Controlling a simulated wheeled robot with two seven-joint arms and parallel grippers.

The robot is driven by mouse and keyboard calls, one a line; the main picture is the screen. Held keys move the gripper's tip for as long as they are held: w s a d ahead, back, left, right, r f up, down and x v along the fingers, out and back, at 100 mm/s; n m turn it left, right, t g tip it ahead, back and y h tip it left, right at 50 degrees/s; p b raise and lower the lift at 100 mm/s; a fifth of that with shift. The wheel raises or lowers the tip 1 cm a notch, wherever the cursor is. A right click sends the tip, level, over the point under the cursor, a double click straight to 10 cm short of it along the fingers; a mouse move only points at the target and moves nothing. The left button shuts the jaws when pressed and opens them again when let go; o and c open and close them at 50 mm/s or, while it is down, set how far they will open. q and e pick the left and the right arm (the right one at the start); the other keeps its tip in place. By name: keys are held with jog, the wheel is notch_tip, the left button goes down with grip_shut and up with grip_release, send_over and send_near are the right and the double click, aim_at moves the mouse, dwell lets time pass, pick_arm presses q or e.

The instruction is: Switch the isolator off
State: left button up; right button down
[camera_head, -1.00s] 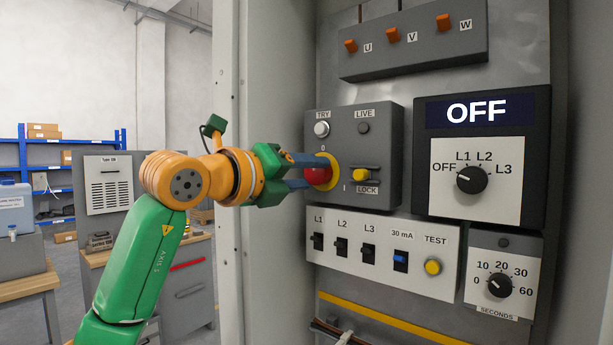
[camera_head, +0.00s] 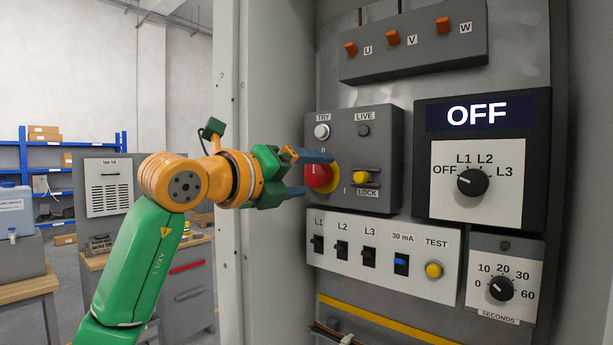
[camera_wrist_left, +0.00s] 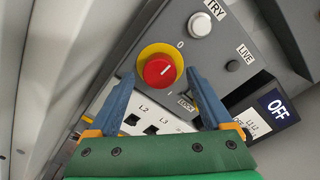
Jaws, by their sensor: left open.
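The isolator is a grey box (camera_head: 385,140) with a red round knob (camera_head: 318,176) on a yellow plate, marked 0 and I. In the left wrist view a white line on the red knob (camera_wrist_left: 158,74) points up and right, roughly toward the 0. My left gripper (camera_head: 319,174) is open at the knob, one blue finger above it and one below. In the left wrist view the fingertips (camera_wrist_left: 160,76) lie either side of the knob with gaps; I cannot tell how deep they reach. My right gripper is out of view.
The box also has a white TRY button (camera_head: 322,131), a dark LIVE lamp (camera_head: 363,128) and a yellow LOCK knob (camera_head: 361,175). Below is a breaker panel (camera_head: 385,284). A selector unit (camera_head: 481,113) reading OFF stands right. The cabinet's side wall (camera_head: 275,80) is close left.

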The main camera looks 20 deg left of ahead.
pick_arm(q)
jog(key=b+v, duration=0.3)
jog(key=v, duration=0.4)
jog(key=shift+w, duration=0.1)
jog(key=s+a+r+p, duration=0.3)
jog(key=s+r, duration=0.1)
jog(key=s, duration=0.5)
jog(key=s+a+r+p, duration=0.3)
jog(key=s+r, duration=0.1)
jog(key=s, duration=0.5)
jog(key=shift+s+a+r+p, duration=0.25)
jog(key=shift+a+r+p, duration=0.1)
jog(key=shift+r, duration=0.05)
